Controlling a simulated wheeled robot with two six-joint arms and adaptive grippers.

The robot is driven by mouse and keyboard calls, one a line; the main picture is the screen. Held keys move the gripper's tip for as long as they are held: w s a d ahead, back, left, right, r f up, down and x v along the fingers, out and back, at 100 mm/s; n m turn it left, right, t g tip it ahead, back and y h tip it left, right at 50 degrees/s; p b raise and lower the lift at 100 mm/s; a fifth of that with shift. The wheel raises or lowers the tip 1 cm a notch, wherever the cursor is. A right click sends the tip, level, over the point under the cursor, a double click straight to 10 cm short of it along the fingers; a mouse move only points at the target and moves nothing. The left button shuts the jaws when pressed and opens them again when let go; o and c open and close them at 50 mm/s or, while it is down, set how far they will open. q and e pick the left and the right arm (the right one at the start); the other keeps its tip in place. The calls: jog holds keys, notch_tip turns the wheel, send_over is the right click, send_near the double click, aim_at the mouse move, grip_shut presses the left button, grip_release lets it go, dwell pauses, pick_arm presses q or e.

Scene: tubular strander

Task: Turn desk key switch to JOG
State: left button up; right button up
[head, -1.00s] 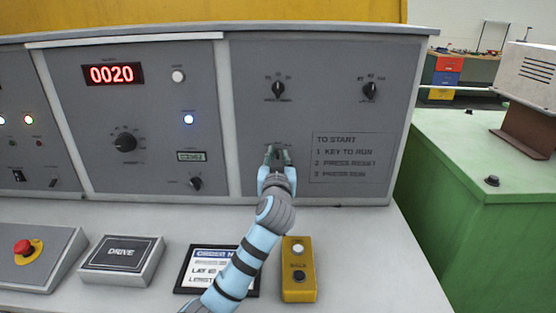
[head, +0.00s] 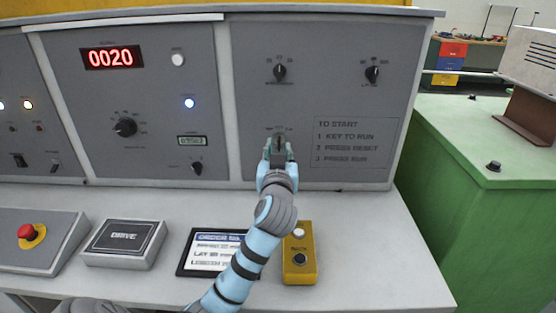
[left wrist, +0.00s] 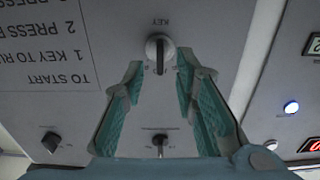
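In the head view the switch (head: 279,142) is low on the right panel, partly hidden by my left gripper (head: 279,151). In the left wrist view the gripper (left wrist: 160,75) is open, its two teal fingers apart, with the key beyond and between the tips. I cannot tell whether they touch it. My right gripper is not in view.
Two selector knobs, one at left (head: 279,72) and one at right (head: 372,74), sit above the key. A "TO START" notice (head: 353,142) is to its right. On the desk are an order display (head: 212,250), a yellow button box (head: 299,262) and a red stop button (head: 27,232).

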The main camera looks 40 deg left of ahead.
pick_arm(q)
jog(key=v, duration=0.7)
jog(key=shift+s+d, duration=0.15)
jog(key=shift+s, duration=0.1)
